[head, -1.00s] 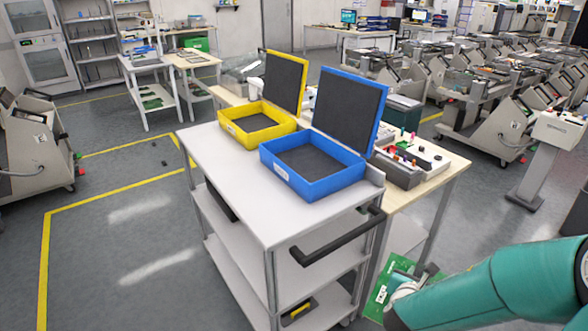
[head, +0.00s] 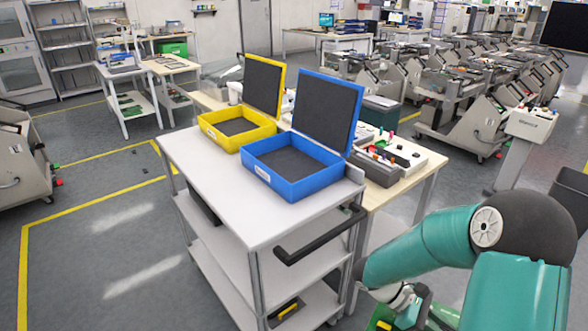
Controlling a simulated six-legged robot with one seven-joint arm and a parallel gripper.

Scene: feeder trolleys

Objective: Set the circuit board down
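The green circuit board (head: 381,317) shows only in part at the bottom edge of the head view, right of the trolley's lower shelves. My gripper (head: 418,312) is beside it at the end of my teal arm, and appears shut on the board. Its fingertips are partly hidden and cut off by the frame. An open blue case (head: 292,188) and an open yellow case (head: 238,142) stand on the trolley's white top (head: 205,178). Both have dark foam inside and raised lids, and both look empty.
The trolley's black handle (head: 320,238) sticks out at its near right side. A wooden bench (head: 418,176) with small parts stands behind the trolley. The trolley top is clear left of and in front of the cases.

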